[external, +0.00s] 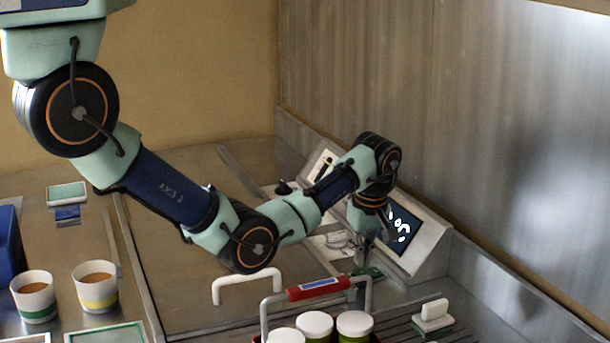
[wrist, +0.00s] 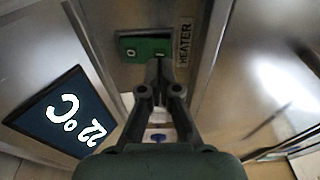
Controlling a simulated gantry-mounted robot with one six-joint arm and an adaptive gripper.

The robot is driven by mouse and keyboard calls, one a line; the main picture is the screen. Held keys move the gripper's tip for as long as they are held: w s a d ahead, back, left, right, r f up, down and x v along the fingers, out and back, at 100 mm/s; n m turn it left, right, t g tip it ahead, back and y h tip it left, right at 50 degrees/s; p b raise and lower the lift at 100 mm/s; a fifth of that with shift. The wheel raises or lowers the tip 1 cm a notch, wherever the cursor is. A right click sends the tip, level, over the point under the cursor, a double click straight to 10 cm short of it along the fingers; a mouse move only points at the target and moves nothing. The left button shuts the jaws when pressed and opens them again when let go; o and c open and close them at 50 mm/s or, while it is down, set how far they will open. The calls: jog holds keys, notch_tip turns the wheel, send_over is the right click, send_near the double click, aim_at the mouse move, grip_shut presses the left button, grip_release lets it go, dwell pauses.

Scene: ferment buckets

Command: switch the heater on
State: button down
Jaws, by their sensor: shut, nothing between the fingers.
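The heater switch (wrist: 143,48) is a green rocker with white marks, set in a metal panel. The label HEATER (wrist: 184,42) is beside it in the wrist view. My gripper (wrist: 158,66) is shut and empty, and its fingertips are at the switch's edge, near the end with the "I" mark. I cannot tell whether they touch it or which way the rocker is tilted. In the external view my gripper (external: 362,258) points down beside the sloped console, with a small green part (external: 372,272) showing by the fingertips, probably the switch.
A screen (wrist: 63,112) on the console reads 22 °C; it also shows in the external view (external: 402,229). A crate with a red handle (external: 318,287) holds several white-lidded jars in front of my gripper. A white block (external: 434,312) is at right, and two cups (external: 95,288) stand at left.

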aim_at(361, 273)
jog(key=shift+f+b, duration=0.65)
jog(key=shift+f, duration=0.5)
dwell(0.4)
jog(key=shift+r, duration=0.1)
notch_tip(361, 273, up, 7)
jog(key=p, duration=0.7)
jog(key=shift+r, duration=0.1)
dwell(0.3)
